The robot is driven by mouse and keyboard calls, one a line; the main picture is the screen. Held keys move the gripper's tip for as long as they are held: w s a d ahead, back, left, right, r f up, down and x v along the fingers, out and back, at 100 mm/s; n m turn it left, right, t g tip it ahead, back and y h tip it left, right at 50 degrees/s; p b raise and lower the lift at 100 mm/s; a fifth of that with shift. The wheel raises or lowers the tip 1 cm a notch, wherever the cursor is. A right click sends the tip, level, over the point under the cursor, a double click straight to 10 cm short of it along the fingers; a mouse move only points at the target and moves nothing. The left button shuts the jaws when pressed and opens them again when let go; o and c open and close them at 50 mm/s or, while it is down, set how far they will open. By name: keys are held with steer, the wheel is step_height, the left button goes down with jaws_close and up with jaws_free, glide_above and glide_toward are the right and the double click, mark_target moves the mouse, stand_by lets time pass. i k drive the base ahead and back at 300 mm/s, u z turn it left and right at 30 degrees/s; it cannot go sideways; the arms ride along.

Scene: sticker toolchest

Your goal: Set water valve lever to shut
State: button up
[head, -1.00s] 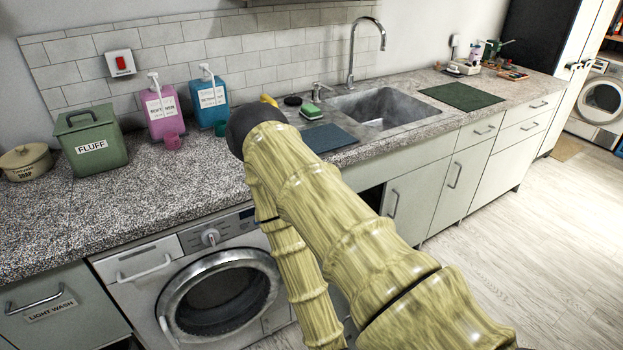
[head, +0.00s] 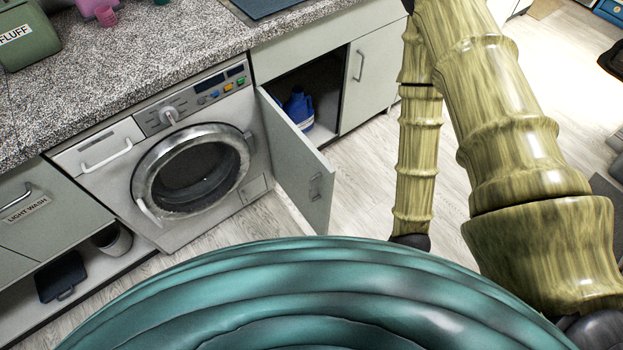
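No water valve lever can be made out in the head view. A cabinet door (head: 300,165) under the counter, right of the washing machine (head: 190,165), stands open. A blue bottle (head: 298,108) stands inside that cabinet, and the rest of its inside is dark. My arm, with a bamboo-like surface, runs down the right side of the view. My gripper is not in view.
The grey counter (head: 130,75) runs along the back, with a green fluff bin (head: 22,38) at the far left. An open lower shelf with a dark box (head: 62,277) and a pale bin (head: 114,240) is at left. The open door juts over the floor (head: 365,190).

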mark_target(278, 103)
steer(key=z, duration=2.05)
steer(key=i, duration=2.55)
steer(key=u, duration=3.6)
